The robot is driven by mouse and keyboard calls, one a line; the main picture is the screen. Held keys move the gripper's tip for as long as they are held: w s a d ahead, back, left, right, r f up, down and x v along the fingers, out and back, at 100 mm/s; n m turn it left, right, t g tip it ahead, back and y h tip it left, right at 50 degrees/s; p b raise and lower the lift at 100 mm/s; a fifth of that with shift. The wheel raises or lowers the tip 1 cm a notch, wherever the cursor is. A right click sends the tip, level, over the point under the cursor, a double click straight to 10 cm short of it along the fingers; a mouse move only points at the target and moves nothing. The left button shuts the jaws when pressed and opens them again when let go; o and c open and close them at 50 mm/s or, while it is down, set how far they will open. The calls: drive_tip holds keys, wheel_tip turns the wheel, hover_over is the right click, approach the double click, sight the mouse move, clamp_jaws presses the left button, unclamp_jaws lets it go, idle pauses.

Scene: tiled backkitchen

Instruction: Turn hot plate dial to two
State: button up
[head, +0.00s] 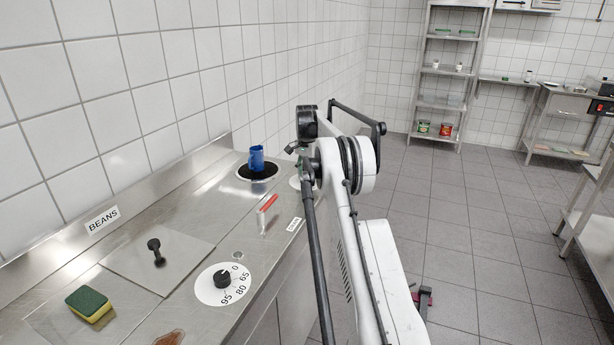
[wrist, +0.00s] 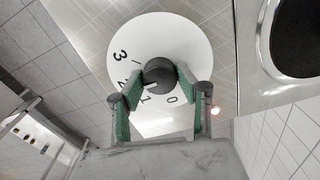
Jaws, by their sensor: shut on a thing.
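The hot plate dial is a white disc (wrist: 192,42) with a dark round knob (wrist: 158,72) at its middle, seen close in the wrist view. The figures 0, 1, 2 and 3 run around its lower and left side. My gripper (wrist: 160,84) is shut on the knob, with a green-padded finger on each side of it. I cannot tell surely which figure the knob points to. In the head view, the edge of a white disc (head: 294,183) shows beside my arm, which hides the rest. The round hot plate (head: 243,171) lies just left of it.
A blue mug (head: 257,158) stands on the hot plate. The tiled wall borders the counter.

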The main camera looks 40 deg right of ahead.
sight(307, 175)
drive_tip(key=o, duration=1.1)
drive_tip(key=shift+o, duration=0.2)
drive_tip(key=shift+r, duration=0.1)
wheel_tip(307, 175, up, 12)
